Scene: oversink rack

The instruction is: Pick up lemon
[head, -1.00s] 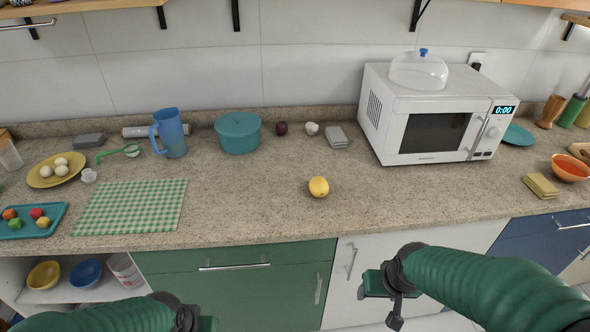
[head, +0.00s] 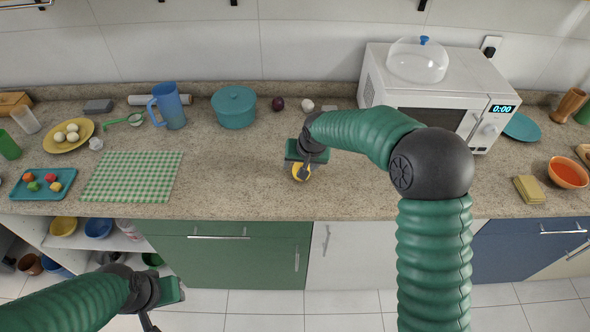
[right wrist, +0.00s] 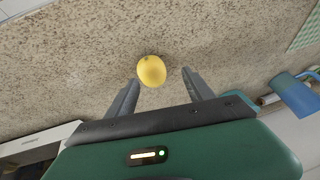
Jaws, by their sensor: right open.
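The yellow lemon (head: 301,172) lies on the speckled stone counter and is partly hidden by my right gripper (head: 303,168) in the head view. In the right wrist view the whole lemon (right wrist: 152,71) shows just beyond the fingertips, between the lines of the two fingers and nearer the left one. My right gripper (right wrist: 158,75) is open and empty, with its fingers apart on either side. My left gripper (head: 150,312) hangs low in front of the cabinets, away from the lemon; its jaws do not show clearly.
A green checked mat (head: 131,177) lies left of the lemon. A teal pot (head: 235,108) and blue pitcher (head: 168,106) stand behind. A white microwave (head: 435,85) stands at the back right. The counter around the lemon is clear.

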